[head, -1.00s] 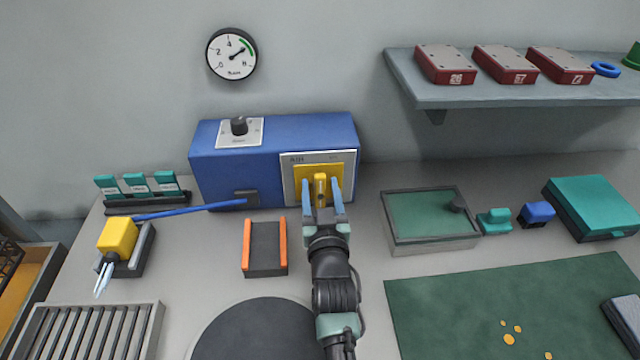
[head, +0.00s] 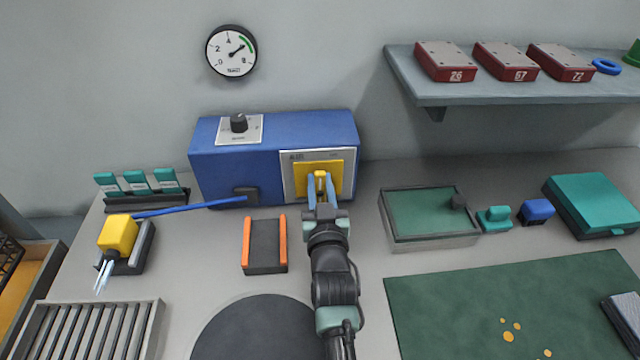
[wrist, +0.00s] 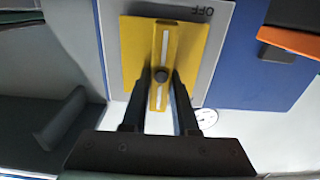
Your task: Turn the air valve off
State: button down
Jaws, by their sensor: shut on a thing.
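The air valve is a yellow handle (head: 320,178) on a yellow plate (head: 335,168), set in a pale panel on the front of a blue box (head: 235,165). My gripper (head: 321,190) is at the handle, its two fingers closed around it. In the wrist view the handle (wrist: 163,50) has a white stripe and runs along the line between my fingers (wrist: 160,85), with a dark round knob at its middle. The word OFF shows on the panel beyond the yellow plate. My fingers hide part of the handle's near end.
A gauge (head: 231,51) hangs on the wall, its needle pointing to the upper right near the green band. A black knob (head: 239,123) is on top of the box. An orange-sided holder (head: 265,245) and a green-floored tray (head: 430,215) stand on either side of my arm.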

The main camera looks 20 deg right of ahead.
jog(key=m+b, duration=0.1)
jog(key=m, duration=0.1)
jog(key=m+b, duration=0.1)
jog(key=shift+d+f+m, duration=0.15)
jog(key=shift+d+m, duration=0.05)
jog(key=shift+m, duration=0.2)
jog(key=m, duration=0.1)
jog(key=m+b, duration=0.1)
jog(key=m, duration=0.3)
jog(key=shift+s+d+f, duration=0.15)
jog(key=shift+d, duration=0.15)
jog(key=m, duration=0.5)
jog(key=shift+d+f+m, duration=0.2)
jog(key=shift+f+m, duration=0.05)
jog(key=shift+m, duration=0.15)
jog(key=shift+f+m, duration=0.25)
jog(key=shift+m, duration=1.45)
jog(key=c, duration=0.7)
grip_release()
